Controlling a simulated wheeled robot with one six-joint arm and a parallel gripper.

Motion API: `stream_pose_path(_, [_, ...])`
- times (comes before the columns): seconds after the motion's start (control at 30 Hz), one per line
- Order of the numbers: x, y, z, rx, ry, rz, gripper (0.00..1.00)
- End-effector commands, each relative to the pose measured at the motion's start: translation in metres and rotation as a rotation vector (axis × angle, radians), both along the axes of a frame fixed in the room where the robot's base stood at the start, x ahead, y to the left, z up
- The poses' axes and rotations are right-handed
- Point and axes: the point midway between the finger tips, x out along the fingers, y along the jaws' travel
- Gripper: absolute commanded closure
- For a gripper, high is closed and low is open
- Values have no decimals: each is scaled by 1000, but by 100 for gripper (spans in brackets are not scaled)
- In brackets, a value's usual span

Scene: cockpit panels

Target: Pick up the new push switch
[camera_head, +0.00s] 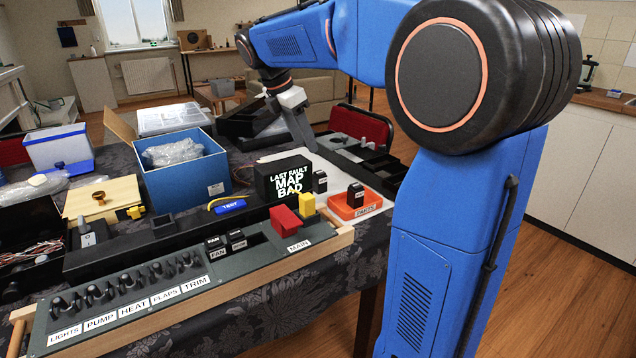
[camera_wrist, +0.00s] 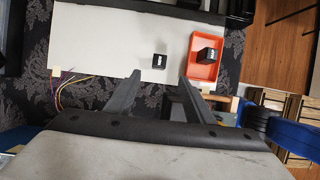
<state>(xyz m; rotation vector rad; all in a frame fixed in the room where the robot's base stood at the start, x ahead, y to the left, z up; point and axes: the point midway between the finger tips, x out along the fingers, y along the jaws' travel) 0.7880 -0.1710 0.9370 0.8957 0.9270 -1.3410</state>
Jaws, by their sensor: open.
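Two small black push switches with white labels are in view. One switch (camera_head: 320,181) stands on the light board beside the black box; in the wrist view this switch (camera_wrist: 159,60) lies just beyond the gap between my fingertips. The other switch (camera_head: 355,195) stands in an orange tray (camera_head: 372,208); it also shows in the wrist view (camera_wrist: 209,55), beyond and right of my right finger. I cannot tell from the labels which is the new one. My gripper (camera_wrist: 160,76) is open and empty, pointing down above the table; it shows in the head view (camera_head: 309,142).
A black box (camera_head: 284,176) reading "LAST FAULT MAP BAD" stands left of the switches. A panel (camera_head: 180,288) with several labelled knobs runs along the front edge. A blue box (camera_head: 186,184) stands further left. The light board (camera_wrist: 110,40) has free room left of the switch.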

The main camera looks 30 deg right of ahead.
Motion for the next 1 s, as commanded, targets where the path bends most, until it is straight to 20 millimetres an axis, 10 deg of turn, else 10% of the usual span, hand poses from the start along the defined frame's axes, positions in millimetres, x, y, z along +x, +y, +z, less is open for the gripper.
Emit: stream_pose_path(1.0, [3, -50, -126, 1, 2, -2, 52])
